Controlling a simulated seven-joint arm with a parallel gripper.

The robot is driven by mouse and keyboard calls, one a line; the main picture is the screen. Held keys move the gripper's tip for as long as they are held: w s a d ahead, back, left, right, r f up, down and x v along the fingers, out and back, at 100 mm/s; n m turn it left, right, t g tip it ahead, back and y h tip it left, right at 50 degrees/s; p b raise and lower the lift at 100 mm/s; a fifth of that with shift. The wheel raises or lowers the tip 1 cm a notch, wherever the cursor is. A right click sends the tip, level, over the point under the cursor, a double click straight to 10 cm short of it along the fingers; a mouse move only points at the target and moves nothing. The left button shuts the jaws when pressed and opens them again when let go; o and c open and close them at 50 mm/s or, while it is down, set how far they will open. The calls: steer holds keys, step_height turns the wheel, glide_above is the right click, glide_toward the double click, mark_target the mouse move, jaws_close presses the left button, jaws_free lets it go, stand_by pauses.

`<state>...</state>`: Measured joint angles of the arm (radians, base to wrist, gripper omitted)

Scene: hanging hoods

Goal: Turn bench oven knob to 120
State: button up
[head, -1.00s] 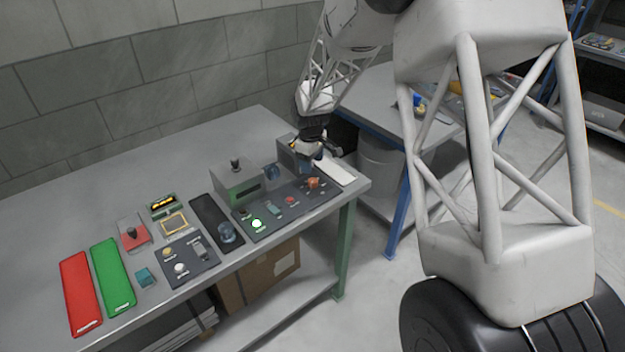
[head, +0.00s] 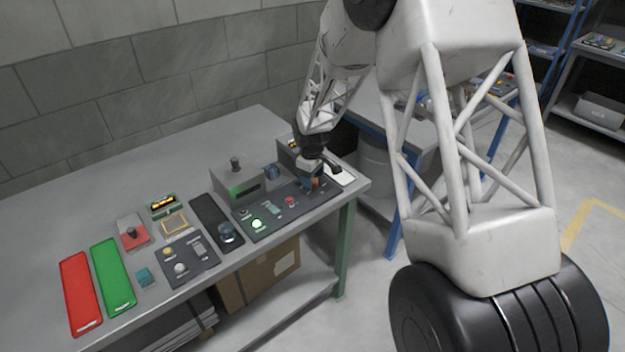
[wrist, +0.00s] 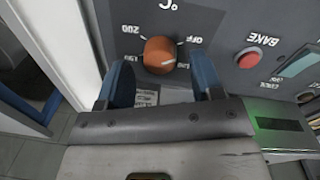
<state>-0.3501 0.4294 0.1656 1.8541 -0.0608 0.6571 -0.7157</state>
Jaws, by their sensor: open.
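The orange oven knob (wrist: 160,50) is on the dark control panel (wrist: 225,25) in the wrist view. It has a white pointer line toward its lower right. Labels OFF and 200 show beside it, upside down; other markings are too small to read surely. My gripper (wrist: 162,72) is open, one blue finger on each side of the knob, with gaps visible. I cannot tell how far down the fingers reach along it. In the head view my gripper (head: 312,184) is at the panel's right end and mostly hides the knob.
A grey box with a black knob (head: 236,180) stands behind the panel. A white plate (head: 343,176) lies right of it.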

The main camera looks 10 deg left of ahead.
steer(key=shift+f, duration=0.75)
steer(key=c, duration=0.9)
steer(key=shift+m, duration=0.5)
steer(key=m, duration=1)
steer(key=shift+w+m+g, duration=0.1)
steer(key=shift+m+g, duration=0.2)
steer(key=shift+m, duration=0.1)
